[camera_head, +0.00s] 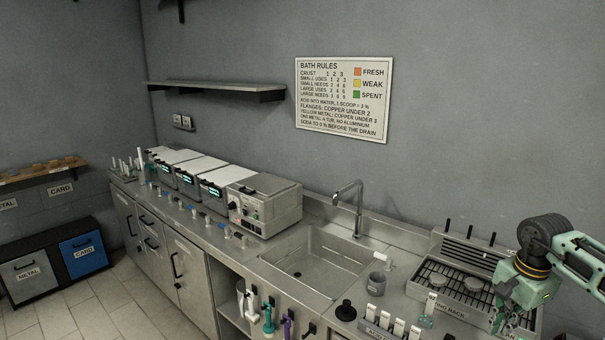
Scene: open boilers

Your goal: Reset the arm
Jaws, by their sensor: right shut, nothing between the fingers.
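My right gripper (507,318) comes in from the right edge. It is green with a dark ribbed wrist and points down over the right part of the counter. Its fingers are shut and nothing shows between them. It hangs in front of the right end of the rack (450,272), and I cannot tell whether it touches anything there. My left gripper is not in view.
A sink (315,262) with a tall faucet (350,207) is left of the rack. Several boxy bath units (262,203) line the counter. A grey cup (376,284), a black knob-like item (345,310) and white labelled holders (398,328) stand near the front edge.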

